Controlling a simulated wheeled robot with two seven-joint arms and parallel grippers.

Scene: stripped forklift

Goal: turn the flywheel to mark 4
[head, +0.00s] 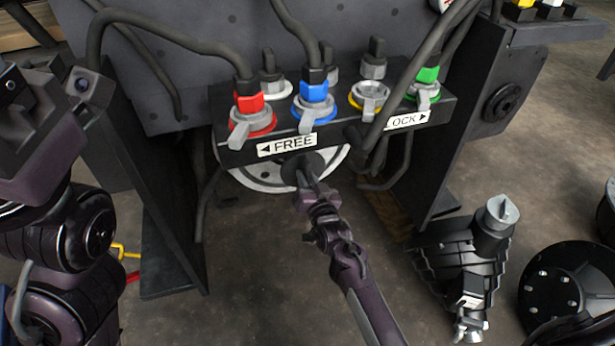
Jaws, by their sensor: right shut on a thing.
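The flywheel (258,178) is a pale metal disc with dark openings, low behind the black valve block. Only its lower part shows; the block hides the top, and no mark number is readable. My right gripper (306,180) reaches in from below and is shut at a dark round piece (299,163) in front of the flywheel. The fingertips are small and dark, so the exact grip is hard to see. My left arm stands at the left edge; its gripper fingers do not show.
The valve block (222,100) carries red, blue and green fittings, hoses, a FREE label (286,145) and a partly covered LOCK label (407,120). Dark upright plates flank the flywheel. Black machine parts (455,255) lie on the floor at right. The floor below is mostly clear.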

